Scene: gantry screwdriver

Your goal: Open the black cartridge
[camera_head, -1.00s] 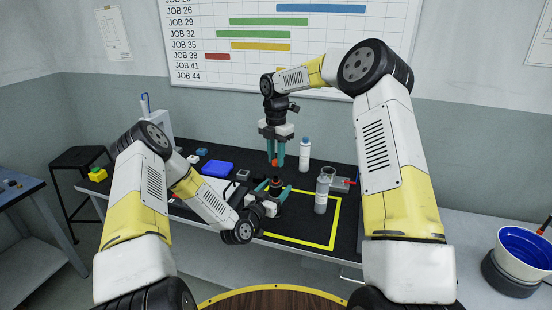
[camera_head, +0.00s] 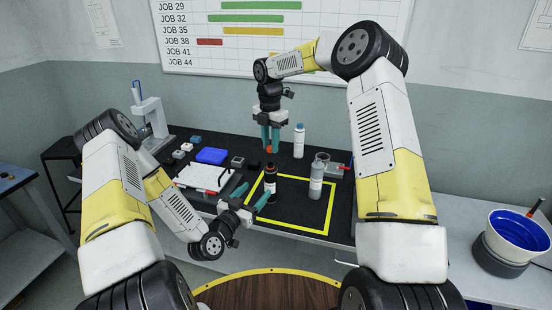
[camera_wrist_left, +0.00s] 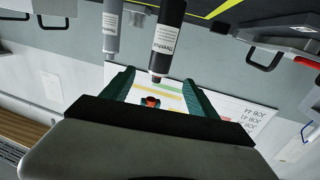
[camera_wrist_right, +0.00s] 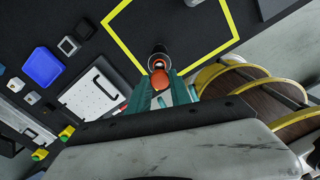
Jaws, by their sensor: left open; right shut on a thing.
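The black cartridge (camera_head: 270,184) stands upright near the left side of the yellow outlined square. In the head view a gap shows between cap and cartridge. My left gripper (camera_head: 252,196) is open and empty, with its fingers beside the cartridge, at the lower left.
A grey cartridge (camera_head: 316,182) and a white bottle (camera_head: 299,142) stand to the right of the black cartridge. A blue tray (camera_head: 211,156), a white case (camera_head: 204,178) and small blocks lie at left. The front part of the yellow square (camera_head: 290,228) is clear.

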